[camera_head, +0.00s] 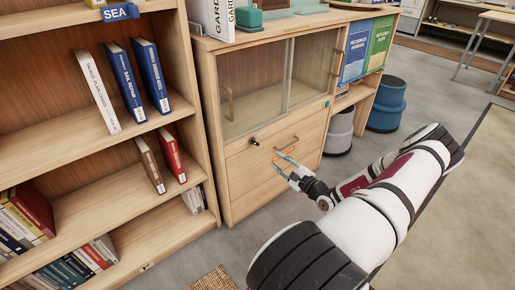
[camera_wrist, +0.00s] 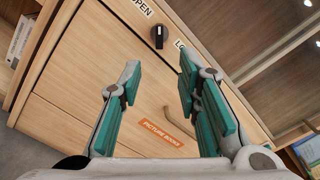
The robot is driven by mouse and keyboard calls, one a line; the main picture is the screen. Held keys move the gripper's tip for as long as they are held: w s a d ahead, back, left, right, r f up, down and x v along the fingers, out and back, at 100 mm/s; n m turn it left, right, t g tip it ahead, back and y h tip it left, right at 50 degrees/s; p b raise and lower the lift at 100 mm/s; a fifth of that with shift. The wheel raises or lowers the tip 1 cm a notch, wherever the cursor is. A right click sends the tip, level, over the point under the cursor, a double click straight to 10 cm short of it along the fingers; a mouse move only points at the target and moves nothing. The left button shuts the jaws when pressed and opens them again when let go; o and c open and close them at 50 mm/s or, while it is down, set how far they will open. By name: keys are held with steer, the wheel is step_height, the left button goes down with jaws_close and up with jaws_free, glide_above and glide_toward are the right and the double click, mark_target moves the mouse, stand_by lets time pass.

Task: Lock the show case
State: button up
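The show case (camera_head: 235,140) is a light wood cabinet with sliding glass doors above drawers. A small black knob (camera_head: 254,142) sits on the wood strip below the glass. In the wrist view the black knob (camera_wrist: 158,37) lies between a label "OPEN" (camera_wrist: 139,7) and a label starting "LO" (camera_wrist: 180,44), partly hidden by a finger. Which label it points at I cannot tell. My gripper (camera_head: 279,158) is in front of the drawers, below and right of the knob. In the wrist view my gripper (camera_wrist: 160,77) is open and empty, teal pads apart, short of the knob.
A drawer handle (camera_head: 287,144) and an orange "PICTURE BOOKS" label (camera_wrist: 161,131) are close to my fingers. A bookshelf (camera_head: 100,150) stands at the left.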

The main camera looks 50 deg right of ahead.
mark_target(257, 144)
steer(key=b+x, duration=0.3)
steer(key=x, duration=1)
steer(key=shift+w+a+b, duration=0.1)
steer(key=shift+a+b, duration=0.05)
steer(key=shift+b, duration=0.25)
steer(key=shift+r, duration=0.1)
jaws_close()
